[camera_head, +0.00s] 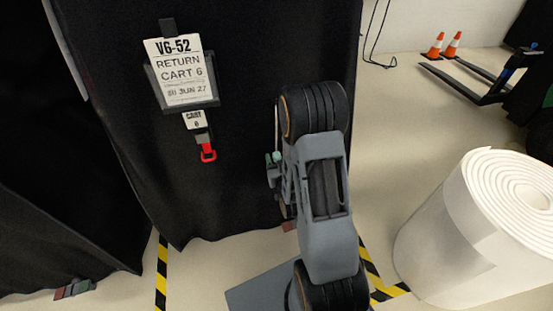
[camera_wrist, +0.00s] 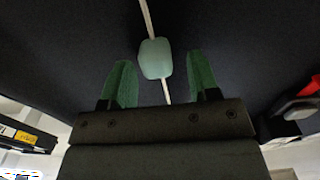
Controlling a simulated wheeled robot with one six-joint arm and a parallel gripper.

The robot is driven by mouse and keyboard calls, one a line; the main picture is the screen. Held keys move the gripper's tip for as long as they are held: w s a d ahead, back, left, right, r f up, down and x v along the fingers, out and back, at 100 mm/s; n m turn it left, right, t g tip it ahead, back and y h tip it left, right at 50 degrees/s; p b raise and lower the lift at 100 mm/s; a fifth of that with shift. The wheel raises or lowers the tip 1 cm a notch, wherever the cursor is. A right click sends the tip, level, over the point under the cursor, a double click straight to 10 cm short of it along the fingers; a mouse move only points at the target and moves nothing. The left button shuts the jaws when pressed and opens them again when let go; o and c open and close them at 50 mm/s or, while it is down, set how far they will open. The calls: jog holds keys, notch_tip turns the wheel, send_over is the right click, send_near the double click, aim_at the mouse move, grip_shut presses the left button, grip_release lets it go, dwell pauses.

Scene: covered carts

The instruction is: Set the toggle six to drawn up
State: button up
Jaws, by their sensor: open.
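The toggle (camera_head: 276,156) is a small pale green bead on a thin white cord, hanging at the front of the black cover, partly hidden by my arm in the head view. In the wrist view the toggle (camera_wrist: 155,58) shows whole, with the cord running out above and below it. My gripper (camera_wrist: 162,80) is open, its two green fingers apart. The toggle appears just beyond the fingertips and between them, nearer the left finger; I see no contact. In the head view my gripper (camera_head: 271,170) is small and mostly hidden by my wrist.
The black cover (camera_head: 240,60) bears a sign (camera_head: 179,65) reading "RETURN CART 6" and a red loop (camera_head: 208,153) under a small tag. Another covered cart (camera_head: 50,170) stands left. A white foam roll (camera_head: 435,240) stands right; forks and orange cones (camera_head: 452,43) lie behind.

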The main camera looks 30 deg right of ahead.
jog(key=shift+w+d, duration=0.1)
jog(key=shift+w, duration=0.15)
jog(key=shift+c, duration=0.4)
grip_shut()
